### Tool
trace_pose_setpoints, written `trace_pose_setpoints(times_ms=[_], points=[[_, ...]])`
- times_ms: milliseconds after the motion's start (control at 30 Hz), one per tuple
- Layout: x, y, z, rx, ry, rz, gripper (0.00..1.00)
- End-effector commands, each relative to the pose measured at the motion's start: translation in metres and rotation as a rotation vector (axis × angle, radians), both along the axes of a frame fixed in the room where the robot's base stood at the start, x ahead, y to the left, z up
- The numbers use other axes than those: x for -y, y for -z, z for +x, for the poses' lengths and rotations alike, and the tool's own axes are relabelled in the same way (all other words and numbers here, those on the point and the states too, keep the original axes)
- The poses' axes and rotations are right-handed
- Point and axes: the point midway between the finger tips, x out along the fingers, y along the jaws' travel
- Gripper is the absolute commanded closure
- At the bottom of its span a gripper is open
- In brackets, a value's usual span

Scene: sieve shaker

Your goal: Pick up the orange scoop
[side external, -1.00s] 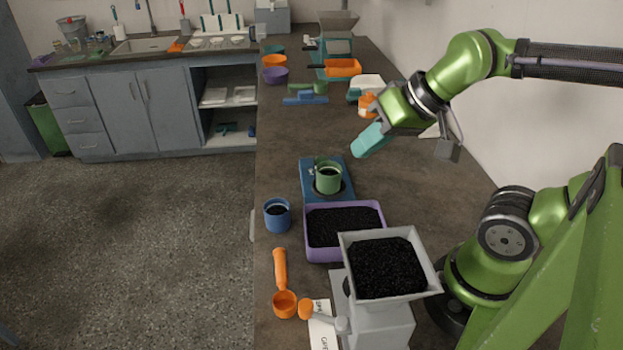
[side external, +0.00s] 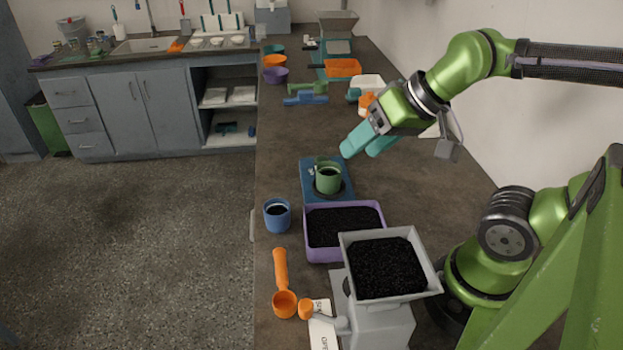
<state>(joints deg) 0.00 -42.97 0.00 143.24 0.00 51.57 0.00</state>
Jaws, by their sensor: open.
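The orange scoop (side external: 282,283) lies on the dark countertop near its left front edge. Its round bowl is toward the camera and its handle points away. My gripper (side external: 356,150) is open and empty, with teal fingers. It is in the air beyond the blue scale, well away from the scoop and farther back along the counter.
A grey hopper machine (side external: 385,268) full of dark granules, with an orange-knobbed crank (side external: 307,309), stands right of the scoop. A purple tray (side external: 315,251), blue cup (side external: 277,216) and blue scale (side external: 314,177) bearing a green cup (side external: 328,183) are beyond. A white card (side external: 322,327) lies close by.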

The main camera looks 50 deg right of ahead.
Motion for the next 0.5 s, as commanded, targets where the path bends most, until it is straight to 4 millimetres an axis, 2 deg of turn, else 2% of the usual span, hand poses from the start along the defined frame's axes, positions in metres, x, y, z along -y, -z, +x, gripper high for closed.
trace_pose_setpoints(times_ms=[167,267,367,500], points=[[-0.001,0.0,0.0,0.0,-0.002,0.0,0.45],[-0.01,0.007,0.001,-0.031,-0.042,0.0,0.45],[-0.028,0.017,0.008,-0.099,-0.121,-0.011,0.45],[-0.067,0.033,0.025,-0.264,-0.188,-0.02,0.45]])
